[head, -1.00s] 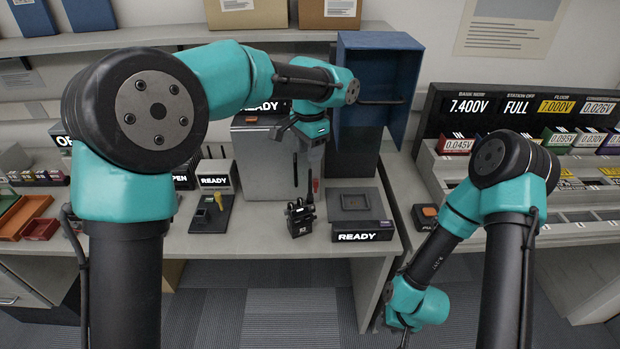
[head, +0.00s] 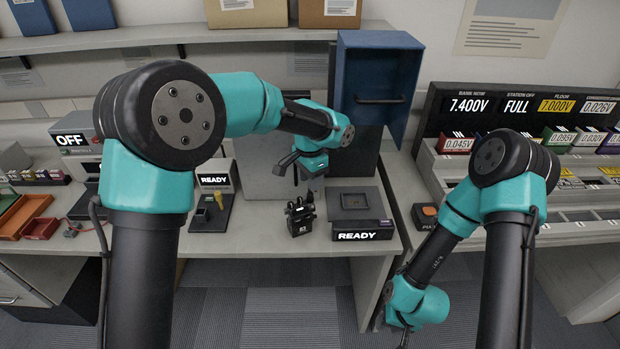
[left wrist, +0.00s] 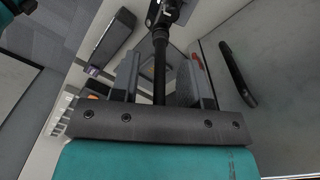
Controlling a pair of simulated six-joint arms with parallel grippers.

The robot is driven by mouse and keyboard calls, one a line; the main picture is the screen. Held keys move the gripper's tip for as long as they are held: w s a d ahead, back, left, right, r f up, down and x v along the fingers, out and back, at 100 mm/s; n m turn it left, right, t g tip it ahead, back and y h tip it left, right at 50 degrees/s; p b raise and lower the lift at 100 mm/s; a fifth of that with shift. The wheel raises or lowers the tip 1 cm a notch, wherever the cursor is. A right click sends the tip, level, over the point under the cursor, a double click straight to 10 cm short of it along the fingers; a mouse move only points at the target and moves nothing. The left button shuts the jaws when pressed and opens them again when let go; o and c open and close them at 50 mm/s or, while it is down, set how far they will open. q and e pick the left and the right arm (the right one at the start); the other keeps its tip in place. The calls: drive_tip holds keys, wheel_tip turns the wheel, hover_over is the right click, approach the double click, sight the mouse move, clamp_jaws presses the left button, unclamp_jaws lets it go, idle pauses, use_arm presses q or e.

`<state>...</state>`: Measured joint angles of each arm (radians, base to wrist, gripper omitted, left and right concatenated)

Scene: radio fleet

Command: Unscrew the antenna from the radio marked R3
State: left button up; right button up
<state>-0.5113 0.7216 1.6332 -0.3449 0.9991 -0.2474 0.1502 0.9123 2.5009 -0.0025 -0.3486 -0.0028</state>
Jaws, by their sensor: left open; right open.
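The black radio (head: 300,217) stands upright near the front of the bench; its small white label appears to read R3. It also shows at the top of the left wrist view (left wrist: 168,12). Its antenna (left wrist: 160,72), a thin black rod, runs from the radio between the fingers of my left gripper (left wrist: 160,85). The fingers are open, with a gap on each side of the rod. In the head view my left gripper (head: 308,182) is just above and behind the radio and hides most of the antenna. My right wrist hangs low at the bench's right; its fingers are out of view.
A dark square fixture (head: 355,202) with a READY sign (head: 363,236) is right of the radio. Another READY stand (head: 214,195) is to the left. A blue open box (head: 375,85) rises behind. A battery rack (head: 520,165) fills the right.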

use_arm(q)
drive_tip(key=shift+c, duration=0.3)
clamp_jaws()
drive_tip(key=shift+n, duration=0.4)
drive_tip(key=shift+o, duration=0.2)
unclamp_jaws()
wheel_tip(320, 180, up, 18)
drive_tip(key=shift+f, duration=0.25)
